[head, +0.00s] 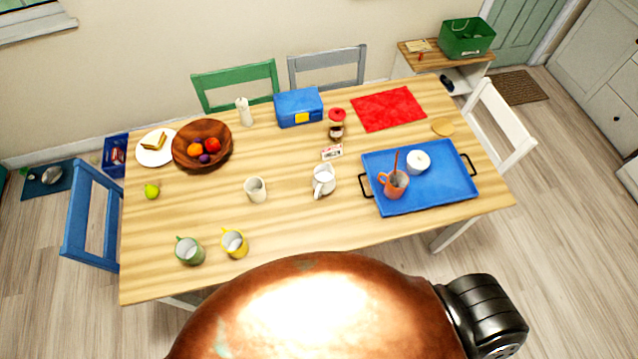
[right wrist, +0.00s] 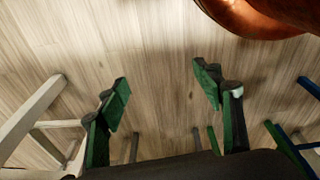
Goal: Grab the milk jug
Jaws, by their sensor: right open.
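The white milk jug (head: 323,181) stands upright on the wooden table, near its middle, in the head view. My right gripper (right wrist: 162,90) shows in the right wrist view with its two green-padded fingers spread wide and nothing between them. Wooden floor and furniture legs lie beyond it, and the jug is not in that view. Neither gripper shows in the head view, so I cannot tell the right gripper's distance from the jug. My left gripper is in no view.
The wooden table (head: 290,218) has a white cup (head: 255,189) left of the jug and a blue tray (head: 440,192) with an orange mug (head: 393,187) to its right. A green mug (head: 190,251) and yellow mug (head: 235,243) stand near the front edge.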

